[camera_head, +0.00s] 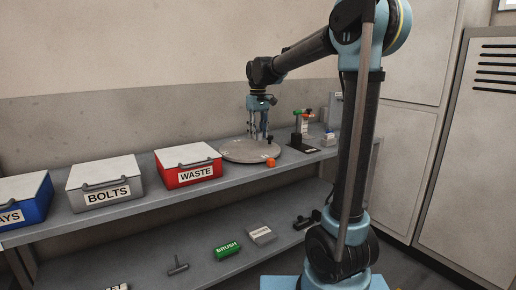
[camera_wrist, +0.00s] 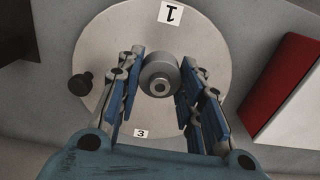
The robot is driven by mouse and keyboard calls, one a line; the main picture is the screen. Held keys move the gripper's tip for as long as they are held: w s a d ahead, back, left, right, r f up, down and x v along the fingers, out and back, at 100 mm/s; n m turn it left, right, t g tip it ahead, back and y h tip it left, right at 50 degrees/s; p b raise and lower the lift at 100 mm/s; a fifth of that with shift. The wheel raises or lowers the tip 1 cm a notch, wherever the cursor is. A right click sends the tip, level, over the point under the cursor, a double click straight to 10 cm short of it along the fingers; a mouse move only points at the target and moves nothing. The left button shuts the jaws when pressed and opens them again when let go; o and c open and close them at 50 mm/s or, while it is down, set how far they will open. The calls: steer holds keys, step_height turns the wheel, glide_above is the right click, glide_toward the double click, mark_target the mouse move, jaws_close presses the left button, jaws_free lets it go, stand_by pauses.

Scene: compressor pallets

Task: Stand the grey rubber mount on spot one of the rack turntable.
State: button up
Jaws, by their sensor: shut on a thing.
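My gripper (camera_wrist: 162,80) is shut on the grey rubber mount (camera_wrist: 160,75), a short round piece with a hole in its end, seen end-on between the blue finger pads. Behind it is the round grey turntable (camera_wrist: 105,45), with a label "1" (camera_wrist: 170,13) at the picture's top and a label "3" (camera_wrist: 141,133) lower down. In the head view my gripper (camera_head: 258,136) points down over the turntable (camera_head: 240,154) on the shelf. The mount cannot be made out there. I cannot tell whether it touches the disc.
A dark knob (camera_wrist: 82,86) is at the turntable's left edge in the wrist view. An orange piece (camera_head: 271,162) is at its front edge. The red WASTE box (camera_head: 188,165) stands left of it. A stand with coloured parts (camera_head: 302,125) is to the right.

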mark_target(258, 153)
steer(key=shift+s+f, duration=0.1)
steer(key=shift+f, duration=2.8)
steer(key=shift+f, duration=0.1)
steer(key=o, duration=1.1)
steer(key=shift+c, duration=0.2)
step_height(258, 153, up, 12)
steer(key=shift+r, duration=0.15)
steer(key=s+d+f+m+t, duration=0.1)
steer(key=s+d+f+m, duration=0.1)
steer(key=s+d+f, duration=0.4)
steer(key=s+d+f+m, duration=0.1)
steer(key=s+d+f, duration=0.2)
steer(key=s+d, duration=0.6)
steer(key=s+d+f+m, duration=0.1)
steer(key=s+d+f, duration=0.2)
steer(key=s+f, duration=0.5)
steer(key=s+d+f+m+t, duration=0.1)
steer(key=s+d+f+m, duration=0.1)
steer(key=s+f, duration=0.7)
steer(key=shift+d+f+m, duration=0.3)
steer(key=shift+d+f, duration=0.35)
steer(key=shift+d, duration=0.15)
